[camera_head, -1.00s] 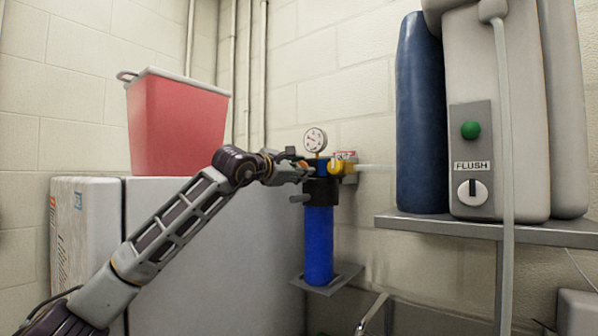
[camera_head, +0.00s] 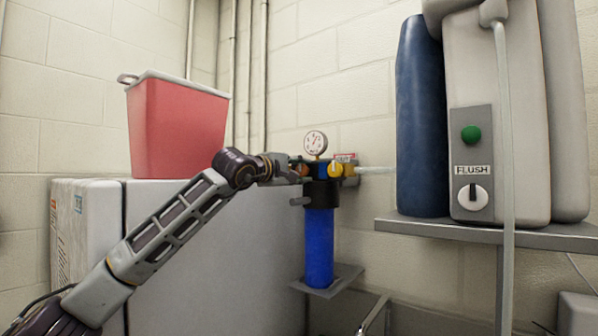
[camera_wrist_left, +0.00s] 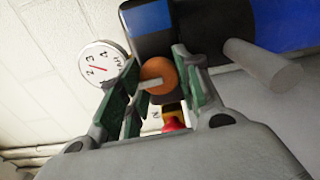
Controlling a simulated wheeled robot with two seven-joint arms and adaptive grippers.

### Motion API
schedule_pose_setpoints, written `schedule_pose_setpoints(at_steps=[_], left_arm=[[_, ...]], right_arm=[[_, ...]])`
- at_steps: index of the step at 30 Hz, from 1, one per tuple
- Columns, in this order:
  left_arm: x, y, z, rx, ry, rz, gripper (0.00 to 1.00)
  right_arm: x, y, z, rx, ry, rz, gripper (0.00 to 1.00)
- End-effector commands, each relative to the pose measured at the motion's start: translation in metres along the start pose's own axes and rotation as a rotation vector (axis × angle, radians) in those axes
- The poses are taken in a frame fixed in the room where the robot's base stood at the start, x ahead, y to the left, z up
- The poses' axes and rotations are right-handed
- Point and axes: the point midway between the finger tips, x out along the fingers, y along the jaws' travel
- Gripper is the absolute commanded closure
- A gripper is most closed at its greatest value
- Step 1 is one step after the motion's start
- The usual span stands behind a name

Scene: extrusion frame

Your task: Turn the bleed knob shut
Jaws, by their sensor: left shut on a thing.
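The bleed knob appears as an orange round knob (camera_wrist_left: 158,76) with a pale bar across it in the left wrist view. It sits on the dark head of a blue filter housing (camera_head: 319,245). My left gripper (camera_head: 298,171) reaches the left side of this head. In the left wrist view the green-padded fingers of the left gripper (camera_wrist_left: 157,88) stand on both sides of the knob and are shut on it. In the head view the fingers mostly hide the knob. My right gripper is in neither view.
A round gauge (camera_head: 315,142) stands on top of the filter head. A yellow valve knob (camera_head: 336,169) is on its right. A red bin (camera_head: 178,128) stands on the white cabinet behind my arm. A shelf (camera_head: 480,230) with a flush unit is at right.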

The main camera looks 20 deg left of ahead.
Motion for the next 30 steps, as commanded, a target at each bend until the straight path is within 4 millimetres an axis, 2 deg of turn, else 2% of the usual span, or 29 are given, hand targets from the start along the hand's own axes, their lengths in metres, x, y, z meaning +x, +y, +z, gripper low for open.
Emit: schedule_pose_setpoints(at_steps=[7,19,20,24,30], left_arm=[[0.0005,-0.0014,0.0007,0.061,-0.001,-0.003,0.90],[0.0007,-0.0021,0.0008,0.069,-0.001,-0.004,0.90],[0.0007,-0.0021,0.0008,0.069,-0.001,-0.004,0.65],[0.0006,-0.0017,0.0007,0.068,-0.001,-0.003,0.47],[0.0004,-0.0009,0.0005,0.068,-0.001,-0.002,0.45]], right_arm=[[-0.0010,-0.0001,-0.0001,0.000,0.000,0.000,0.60],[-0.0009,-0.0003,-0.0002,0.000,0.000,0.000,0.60],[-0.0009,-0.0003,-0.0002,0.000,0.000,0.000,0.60],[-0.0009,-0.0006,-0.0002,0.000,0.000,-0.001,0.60],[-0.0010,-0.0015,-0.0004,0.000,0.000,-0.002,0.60]])
